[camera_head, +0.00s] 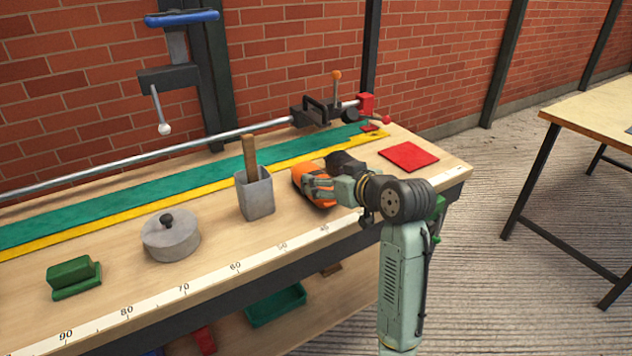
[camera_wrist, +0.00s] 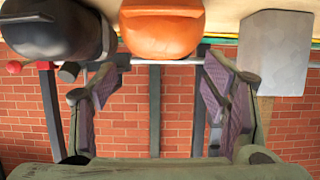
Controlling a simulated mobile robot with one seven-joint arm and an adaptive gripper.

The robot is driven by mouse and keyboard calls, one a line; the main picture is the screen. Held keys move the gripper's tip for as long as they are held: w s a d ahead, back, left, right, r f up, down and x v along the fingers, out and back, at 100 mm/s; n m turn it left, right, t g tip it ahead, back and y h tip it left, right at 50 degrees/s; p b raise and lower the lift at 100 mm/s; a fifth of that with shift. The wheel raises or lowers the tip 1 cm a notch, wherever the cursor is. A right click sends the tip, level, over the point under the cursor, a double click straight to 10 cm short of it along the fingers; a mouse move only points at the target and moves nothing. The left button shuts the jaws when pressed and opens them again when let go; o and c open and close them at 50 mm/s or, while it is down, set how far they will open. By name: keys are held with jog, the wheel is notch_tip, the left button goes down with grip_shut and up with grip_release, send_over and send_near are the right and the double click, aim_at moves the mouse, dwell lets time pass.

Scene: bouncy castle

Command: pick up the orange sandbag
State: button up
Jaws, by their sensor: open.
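The orange sandbag (camera_head: 299,174) is a rounded orange thing on the workbench, right of the grey cup. My gripper (camera_head: 318,187) is in front of it and hides part of it in the head view. In the wrist view the sandbag (camera_wrist: 162,30) is at the top centre, beyond and between the spread fingertips. My gripper (camera_wrist: 160,80) is open there, with nothing between its fingers. I cannot tell whether a finger touches the sandbag.
The grey cup (camera_head: 256,196) with a wooden handle stands to the left. A lidded pot (camera_head: 172,240) and red square (camera_head: 408,156) lie farther off on the bench (camera_head: 450,172).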

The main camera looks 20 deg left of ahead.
aim_at(317, 175)
jog(key=p+x, duration=0.1)
jog(key=x, duration=0.3)
jog(key=shift+w+a+f, duration=0.1)
jog(key=shift+w+a, duration=0.1)
jog(key=shift+a, duration=0.15)
grip_shut()
dwell(0.8)
